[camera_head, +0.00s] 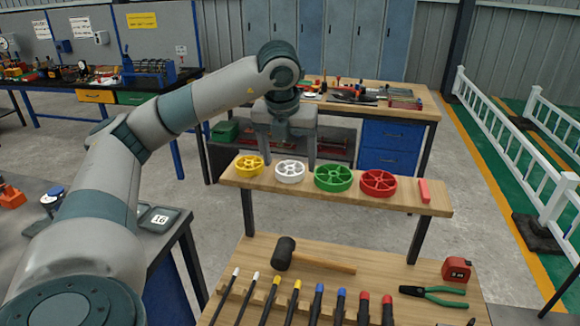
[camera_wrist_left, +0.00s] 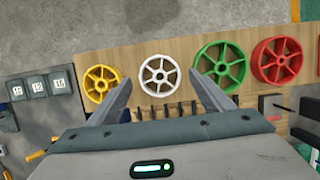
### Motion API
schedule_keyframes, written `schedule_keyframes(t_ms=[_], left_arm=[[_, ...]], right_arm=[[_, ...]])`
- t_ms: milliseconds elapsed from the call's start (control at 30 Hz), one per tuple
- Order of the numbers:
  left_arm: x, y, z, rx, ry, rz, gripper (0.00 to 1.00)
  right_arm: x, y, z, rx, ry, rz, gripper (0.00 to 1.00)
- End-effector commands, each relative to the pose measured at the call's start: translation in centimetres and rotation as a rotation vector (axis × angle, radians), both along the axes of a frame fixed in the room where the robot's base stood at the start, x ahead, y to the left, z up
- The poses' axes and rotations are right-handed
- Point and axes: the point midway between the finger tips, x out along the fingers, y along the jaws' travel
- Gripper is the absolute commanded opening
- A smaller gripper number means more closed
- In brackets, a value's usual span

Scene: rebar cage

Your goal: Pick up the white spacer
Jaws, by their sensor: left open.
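The white spacer (camera_head: 290,172) is a spoked ring. It lies flat on a raised wooden shelf (camera_head: 440,200), between a yellow spacer (camera_head: 249,166) and a green spacer (camera_head: 333,178). A red spacer (camera_head: 378,184) lies to the right of the green one. My left gripper (camera_head: 290,160) is open and empty above the shelf, over the white spacer. In the left wrist view the white spacer (camera_wrist_left: 159,75) shows between and just beyond the two fingertips, apart from them. My right gripper is in neither view.
A red block (camera_head: 424,190) lies at the shelf's right end. The lower bench holds a black mallet (camera_head: 284,253), several color-tipped rods, green pliers (camera_head: 433,295) and a red tape measure (camera_head: 456,270). A workbench with blue drawers (camera_head: 391,135) stands behind.

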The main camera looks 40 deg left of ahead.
Motion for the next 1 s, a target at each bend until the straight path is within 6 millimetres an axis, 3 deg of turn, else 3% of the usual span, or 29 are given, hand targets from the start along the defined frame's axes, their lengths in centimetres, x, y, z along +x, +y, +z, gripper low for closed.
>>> schedule_keyframes(t_ms=[233,667,700,900,1000], left_arm=[[0.5,0.3,-1.9,0.001,0.0,0.0,0.74],[0.5,0.3,-1.9,0.0,-0.001,0.0,0.74],[0.5,0.3,-1.9,0.0,-0.001,0.0,0.71],[0.5,0.3,-1.9,0.0,-0.001,0.0,0.24],[0.5,0.3,-1.9,0.0,-0.001,0.0,0.24]], right_arm=[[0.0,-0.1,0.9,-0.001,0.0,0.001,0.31],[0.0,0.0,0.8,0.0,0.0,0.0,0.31],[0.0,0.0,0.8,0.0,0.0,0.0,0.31],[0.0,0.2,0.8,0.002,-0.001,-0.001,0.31],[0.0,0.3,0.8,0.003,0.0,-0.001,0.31]])
